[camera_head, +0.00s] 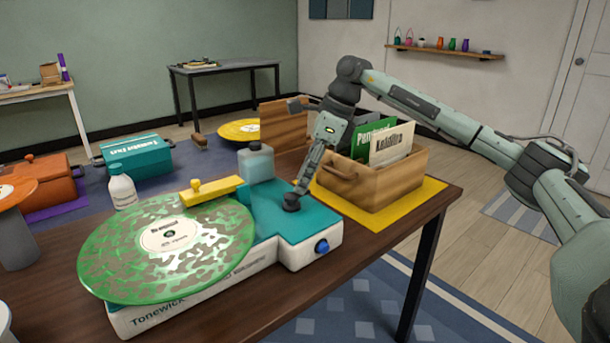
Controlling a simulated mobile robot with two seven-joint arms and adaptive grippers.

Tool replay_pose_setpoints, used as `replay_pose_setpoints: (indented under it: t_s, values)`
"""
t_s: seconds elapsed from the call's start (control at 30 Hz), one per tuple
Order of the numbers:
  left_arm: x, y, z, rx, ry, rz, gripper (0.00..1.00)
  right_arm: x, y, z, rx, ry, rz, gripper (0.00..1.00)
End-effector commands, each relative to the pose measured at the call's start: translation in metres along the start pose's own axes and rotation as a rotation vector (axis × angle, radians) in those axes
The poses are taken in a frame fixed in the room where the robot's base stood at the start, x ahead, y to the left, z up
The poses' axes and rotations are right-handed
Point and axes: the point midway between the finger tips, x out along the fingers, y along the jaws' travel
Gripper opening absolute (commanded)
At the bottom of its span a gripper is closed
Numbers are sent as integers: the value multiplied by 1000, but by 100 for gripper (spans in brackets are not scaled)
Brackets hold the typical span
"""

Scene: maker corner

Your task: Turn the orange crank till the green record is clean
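The green record (112,256) lies flat on the white and teal record machine (297,228), with many grey-brown patches over its green surface and a pale label in the middle. A yellow bar (212,191) with a knob reaches over its far edge. My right gripper (292,202) points down at the machine's teal top, right of the record. Its fingers are seen nearly edge-on, so I cannot tell whether they are open or shut. No orange crank shows clearly; the spot at the fingertips is covered. A blue knob (321,246) is on the machine's front. My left gripper is out of view.
A wooden crate (375,187) with record sleeves stands on a yellow mat (434,187) behind the machine. A clear bottle (256,163) stands at the machine's back, and a white bottle (122,190) left of it. The table's (290,296) front right is bare.

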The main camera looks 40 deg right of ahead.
Motion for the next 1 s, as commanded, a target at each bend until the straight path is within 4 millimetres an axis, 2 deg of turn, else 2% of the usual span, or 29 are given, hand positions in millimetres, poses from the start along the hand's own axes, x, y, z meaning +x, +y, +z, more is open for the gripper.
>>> replay_pose_setpoints:
  t_s: [0.1, 0.4, 0.77, 1.0]
  values:
    - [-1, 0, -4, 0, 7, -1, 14, 0, 0, 0, 0, 0, 0, 34]
    - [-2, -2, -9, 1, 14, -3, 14, 0, 0, 0, 0, 0, 1, 0]
    - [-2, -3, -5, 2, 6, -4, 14, 0, 1, -1, 26, 0, -11, 0]
    - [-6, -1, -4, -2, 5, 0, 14, -1, 5, -4, 139, 1, -59, 0]
